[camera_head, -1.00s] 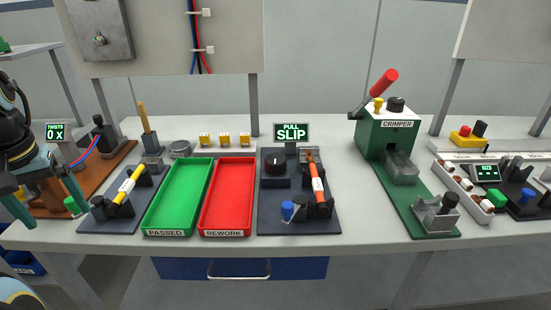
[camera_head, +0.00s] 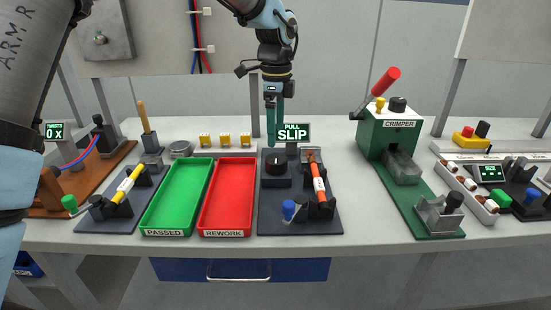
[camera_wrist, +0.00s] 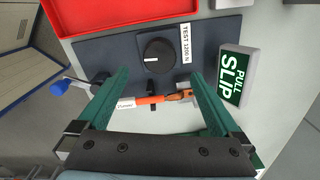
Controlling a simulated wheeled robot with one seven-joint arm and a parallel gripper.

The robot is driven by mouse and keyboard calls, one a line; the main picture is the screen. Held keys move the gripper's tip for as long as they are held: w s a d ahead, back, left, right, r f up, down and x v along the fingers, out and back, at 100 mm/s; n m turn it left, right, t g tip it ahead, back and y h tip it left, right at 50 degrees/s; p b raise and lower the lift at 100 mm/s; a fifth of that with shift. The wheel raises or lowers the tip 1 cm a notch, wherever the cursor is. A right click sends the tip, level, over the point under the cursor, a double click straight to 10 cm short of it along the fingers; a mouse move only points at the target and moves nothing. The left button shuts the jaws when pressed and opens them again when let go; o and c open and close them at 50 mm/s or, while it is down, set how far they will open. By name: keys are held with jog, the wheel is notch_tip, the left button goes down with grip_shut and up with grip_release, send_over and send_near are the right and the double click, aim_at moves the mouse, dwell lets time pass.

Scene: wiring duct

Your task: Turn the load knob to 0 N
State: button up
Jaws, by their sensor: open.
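The load knob (camera_head: 276,162) is a round black dial on the dark pull-test base (camera_head: 270,222). In the wrist view the knob (camera_wrist: 158,56) shows a white mark on its left side, with a label "TEST 1200 N" (camera_wrist: 187,44) beside it. My gripper (camera_head: 275,142) hangs above and behind the knob, pointing down. In the wrist view its green fingers (camera_wrist: 157,88) are wide apart with nothing held between them. An orange-red cable piece (camera_head: 319,186) lies in the fixture right of the knob. The display (camera_head: 292,132) behind reads "PULL SLIP".
A red REWORK tray (camera_head: 228,200) and a green PASSED tray (camera_head: 175,200) stand left of the base. A blue knob (camera_head: 288,208) is at the base's front. The green crimper (camera_head: 388,135) stands right. Bare table lies between base and crimper.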

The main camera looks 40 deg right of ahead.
aim_at(275, 158)
notch_tip(275, 158, down, 9)
jog(key=shift+f+p, duration=0.1)
jog(key=shift+p, duration=0.8)
jog(key=c, duration=1.3)
